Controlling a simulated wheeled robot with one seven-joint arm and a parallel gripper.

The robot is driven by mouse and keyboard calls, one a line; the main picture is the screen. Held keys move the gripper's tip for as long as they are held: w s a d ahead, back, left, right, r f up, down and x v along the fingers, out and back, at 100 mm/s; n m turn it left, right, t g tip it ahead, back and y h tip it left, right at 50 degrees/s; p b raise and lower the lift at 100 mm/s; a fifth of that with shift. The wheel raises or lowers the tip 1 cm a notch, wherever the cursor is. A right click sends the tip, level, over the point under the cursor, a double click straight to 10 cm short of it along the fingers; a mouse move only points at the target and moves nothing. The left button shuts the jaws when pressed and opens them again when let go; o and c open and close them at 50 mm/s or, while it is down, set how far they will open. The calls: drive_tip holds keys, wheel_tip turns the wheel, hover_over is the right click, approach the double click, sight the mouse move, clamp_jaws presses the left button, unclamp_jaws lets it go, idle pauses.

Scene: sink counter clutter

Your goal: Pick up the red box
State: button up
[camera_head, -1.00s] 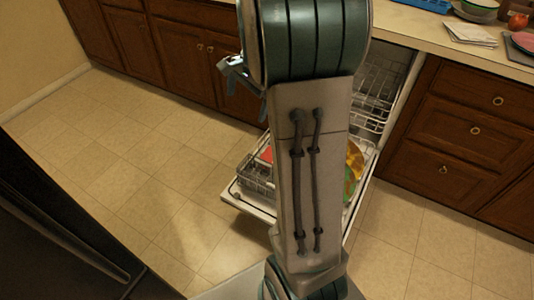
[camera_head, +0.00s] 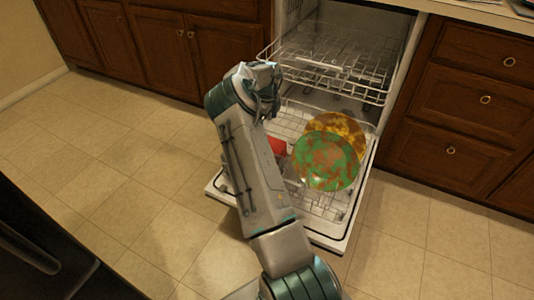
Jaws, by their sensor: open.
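A red box (camera_head: 277,146) shows in part in the lower rack of the open dishwasher, just right of my arm. The arm hides its left side. My gripper (camera_head: 262,75) is at the top end of the arm, in front of the dishwasher opening and further up in the picture than the red box. It is open, small in the view and apart from the red box. I see nothing between its fingers.
The dishwasher door (camera_head: 322,240) is folded down. A green and orange plate (camera_head: 327,163) and a yellow-brown plate (camera_head: 336,132) stand in the lower rack (camera_head: 318,204), right of the box. The upper rack (camera_head: 335,65) is pulled out above.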

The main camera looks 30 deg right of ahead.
sight(279, 147)
wheel_tip(279, 147, down, 9)
drive_tip(key=b, duration=0.2)
drive_tip(key=shift+b, duration=0.4)
drive_tip(key=shift+w+d+f+b, duration=0.1)
drive_tip(key=shift+f+b, duration=0.65)
drive_tip(key=shift+f, duration=0.6)
drive_tip(key=shift+w+d+f+b, duration=0.1)
drive_tip(key=shift+f+b, duration=0.6)
drive_tip(key=shift+f, duration=0.6)
drive_tip(key=shift+r, duration=0.1)
drive_tip(key=shift+c, duration=0.3)
drive_tip(key=c, duration=0.7)
